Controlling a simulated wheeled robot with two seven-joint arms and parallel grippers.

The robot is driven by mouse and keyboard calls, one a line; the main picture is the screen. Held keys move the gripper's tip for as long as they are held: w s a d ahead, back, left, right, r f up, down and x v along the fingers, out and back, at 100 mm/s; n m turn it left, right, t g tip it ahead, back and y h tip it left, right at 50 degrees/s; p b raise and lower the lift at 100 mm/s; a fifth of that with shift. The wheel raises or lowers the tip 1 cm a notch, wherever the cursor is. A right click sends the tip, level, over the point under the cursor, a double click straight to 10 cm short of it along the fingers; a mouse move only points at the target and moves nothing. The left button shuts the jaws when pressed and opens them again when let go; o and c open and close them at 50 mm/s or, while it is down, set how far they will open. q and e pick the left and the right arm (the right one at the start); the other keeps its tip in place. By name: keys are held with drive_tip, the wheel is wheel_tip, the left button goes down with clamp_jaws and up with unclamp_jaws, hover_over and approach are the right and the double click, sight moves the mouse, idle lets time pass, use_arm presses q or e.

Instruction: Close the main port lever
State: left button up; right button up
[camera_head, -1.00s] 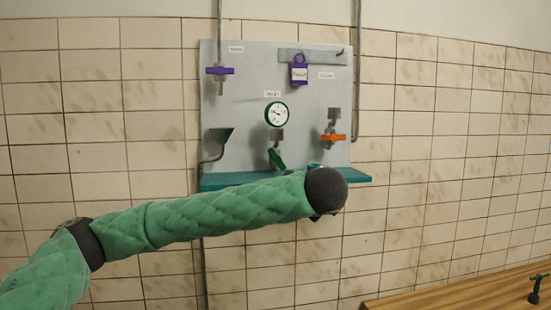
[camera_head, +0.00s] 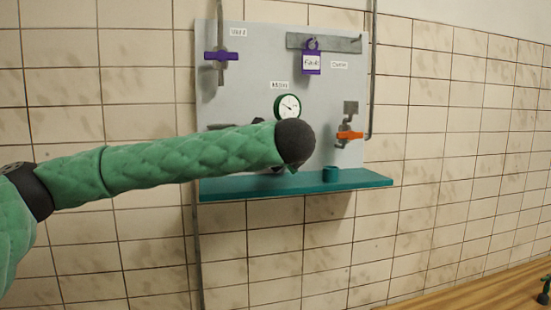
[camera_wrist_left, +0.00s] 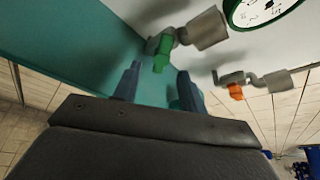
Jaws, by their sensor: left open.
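The main port lever is a short green handle (camera_wrist_left: 163,54) on a grey pipe fitting (camera_wrist_left: 203,30), seen in the left wrist view. In the head view it is hidden behind my left arm, below the round gauge (camera_head: 288,107) under the MAIN label (camera_head: 280,85). My left gripper (camera_wrist_left: 157,84) is open, its two fingers pointing toward the green handle. The handle shows just beyond the fingertips, between their lines, and looks apart from them. In the head view my left gripper is mostly hidden behind the wrist. My right gripper is not in view.
The grey panel (camera_head: 255,65) also carries a purple valve (camera_head: 221,56), a purple padlock (camera_head: 312,62) and an orange-handled valve (camera_head: 349,135). A teal shelf (camera_head: 230,188) with a small teal cup (camera_head: 330,173) runs below. A wooden bench (camera_head: 480,290) is at lower right.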

use_arm(q)
drive_tip(key=shift+w+d+r+p, duration=0.1)
drive_tip(key=shift+w+d+p, duration=0.3)
drive_tip(key=shift+w+p, duration=0.4)
drive_tip(key=p+x, duration=0.1)
drive_tip(key=x, duration=0.1)
drive_tip(key=p+x, duration=0.1)
drive_tip(key=x, duration=0.1)
drive_tip(key=shift+a, duration=0.4)
drive_tip(key=shift+w+f+p, duration=0.3)
drive_tip(key=shift+w+f, duration=0.05)
drive_tip(key=shift+w+d+f, duration=0.1)
drive_tip(key=shift+d, duration=0.15)
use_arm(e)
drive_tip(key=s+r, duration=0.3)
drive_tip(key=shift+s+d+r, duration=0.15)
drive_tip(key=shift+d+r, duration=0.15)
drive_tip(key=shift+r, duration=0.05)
use_arm(q)
drive_tip(key=shift+w+a+f, duration=0.1)
drive_tip(key=shift+w, duration=0.05)
drive_tip(key=c, duration=0.5)
clamp_jaws()
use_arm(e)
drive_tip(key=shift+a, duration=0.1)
